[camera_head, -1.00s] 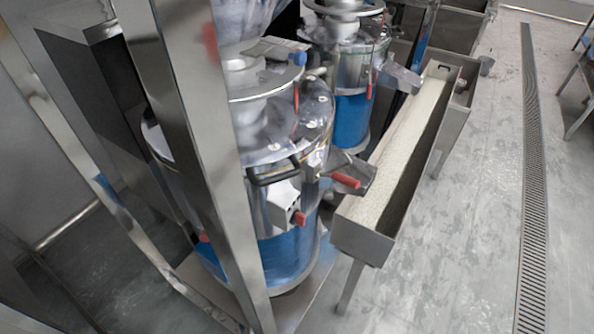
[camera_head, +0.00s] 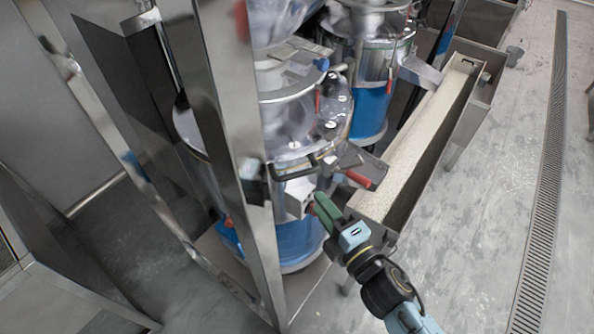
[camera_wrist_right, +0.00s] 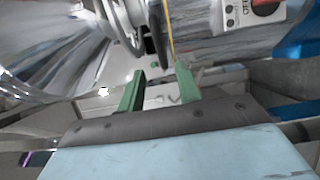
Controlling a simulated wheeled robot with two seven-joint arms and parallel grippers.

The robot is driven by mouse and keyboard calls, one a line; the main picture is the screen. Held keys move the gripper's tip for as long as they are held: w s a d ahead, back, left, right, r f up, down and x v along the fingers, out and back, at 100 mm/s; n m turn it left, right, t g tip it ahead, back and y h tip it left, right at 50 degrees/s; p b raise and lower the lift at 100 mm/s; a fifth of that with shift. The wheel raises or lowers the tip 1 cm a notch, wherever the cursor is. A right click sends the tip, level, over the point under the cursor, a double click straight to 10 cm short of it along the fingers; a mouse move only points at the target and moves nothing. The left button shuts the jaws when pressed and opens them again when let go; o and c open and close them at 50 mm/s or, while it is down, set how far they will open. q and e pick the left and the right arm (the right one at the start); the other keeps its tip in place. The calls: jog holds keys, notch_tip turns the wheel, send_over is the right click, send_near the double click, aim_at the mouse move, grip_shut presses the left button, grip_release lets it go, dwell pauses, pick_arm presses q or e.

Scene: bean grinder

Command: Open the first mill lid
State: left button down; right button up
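The first mill (camera_head: 283,240) stands behind a steel post, with a blue lower body and a shiny, partly clear upper part with its lid (camera_head: 300,130). A black handle (camera_head: 292,167) sticks out at the front of its rim, above a white switch box (camera_head: 298,192). My right gripper (camera_head: 318,203) has green fingers and is in front of the switch box, just below the handle. In the right wrist view the right gripper (camera_wrist_right: 160,82) is open, with nothing seen between the fingers. The switch box (camera_wrist_right: 238,14) with a red switch shows there at upper right. My left gripper is out of view.
A steel post (camera_head: 222,120) stands close in front of the mill on the left. A red-handled lever (camera_head: 358,179) sticks out beside the handle. A long trough (camera_head: 378,207) of pale grain runs along the right. A second mill (camera_head: 372,95) stands behind. The floor at right is clear.

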aim_at(297, 173)
jog(key=x, duration=1)
jog(key=shift+w+a+p, duration=0.15)
jog(key=shift+w+p, duration=0.1)
jog(key=shift+p, duration=0.05)
grip_shut()
